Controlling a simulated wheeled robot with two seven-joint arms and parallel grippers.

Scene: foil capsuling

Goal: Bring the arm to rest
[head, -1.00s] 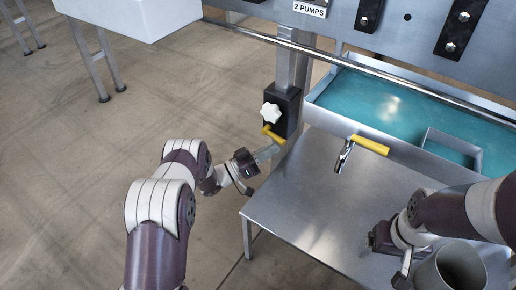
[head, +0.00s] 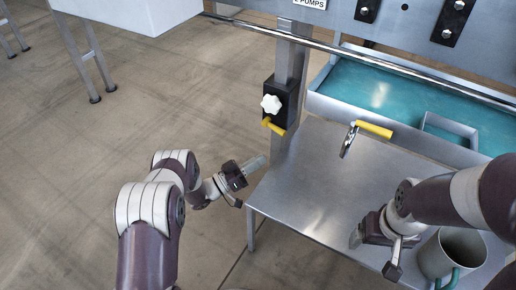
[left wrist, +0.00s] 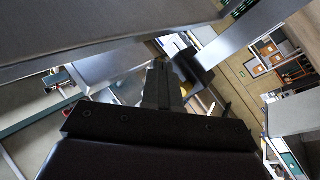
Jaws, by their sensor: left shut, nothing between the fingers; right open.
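My left gripper (head: 257,163) is shut and empty in the head view, beside the steel table's left edge and below the yellow lever (head: 273,127) on the post. A visible gap separates it from the lever. Its closed fingers also show in the left wrist view (left wrist: 162,85). My right gripper (head: 374,254) is open over the table's front right part, left of a grey mug (head: 440,262) with a green handle. It looks empty.
The steel table (head: 310,190) is mostly bare. A tap with a yellow handle (head: 374,130) projects over it, in front of a teal-lined basin (head: 385,95). A black clamp with a white knob (head: 271,104) is on the post. Open floor lies left.

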